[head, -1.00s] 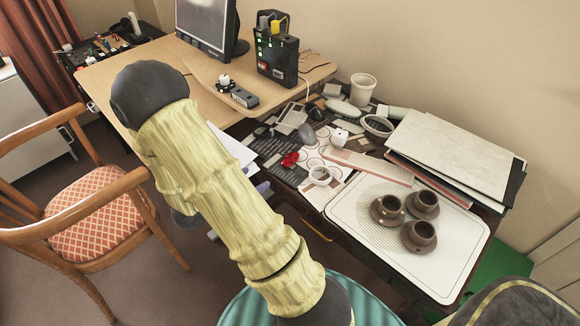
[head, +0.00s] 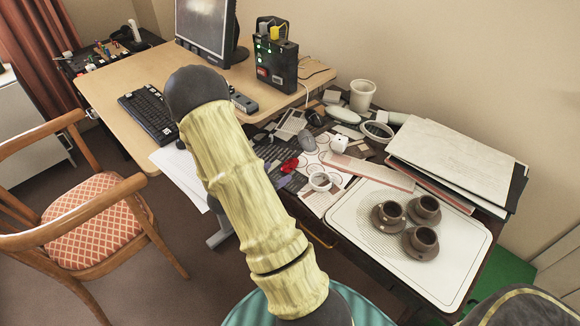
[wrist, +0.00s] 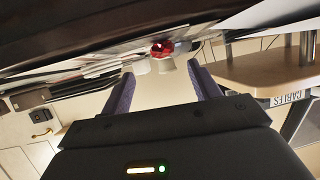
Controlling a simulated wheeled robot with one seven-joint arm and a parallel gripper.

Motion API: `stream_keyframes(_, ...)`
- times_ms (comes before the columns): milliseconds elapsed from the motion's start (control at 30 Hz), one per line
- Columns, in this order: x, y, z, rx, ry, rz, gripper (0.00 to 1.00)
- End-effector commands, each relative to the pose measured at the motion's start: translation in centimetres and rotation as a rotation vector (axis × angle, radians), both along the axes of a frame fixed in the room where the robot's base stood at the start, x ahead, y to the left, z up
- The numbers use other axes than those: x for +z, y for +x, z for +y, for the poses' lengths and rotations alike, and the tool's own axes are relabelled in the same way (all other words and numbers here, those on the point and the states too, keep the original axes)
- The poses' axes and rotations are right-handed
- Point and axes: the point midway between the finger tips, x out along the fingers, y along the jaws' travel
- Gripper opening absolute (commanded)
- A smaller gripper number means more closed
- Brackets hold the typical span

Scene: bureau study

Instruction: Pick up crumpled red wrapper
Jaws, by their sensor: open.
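In the head view my arm hides most of the gripper.
A grey mouse-like object (head: 308,144) and a white cube (head: 339,144) lie behind. Brown cups (head: 421,241) stand on a white tray (head: 365,215). A chair (head: 88,214) stands at left.

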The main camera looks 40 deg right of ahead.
Motion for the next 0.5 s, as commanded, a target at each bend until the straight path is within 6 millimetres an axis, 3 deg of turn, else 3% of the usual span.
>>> stream_keyframes(133, -0.59, 0.27, -1.34, -0.001, 0.000, 0.000, 0.62)
stream_keyframes(500, -0.74, 0.38, -1.61, 0.000, 0.001, 0.000, 0.62)
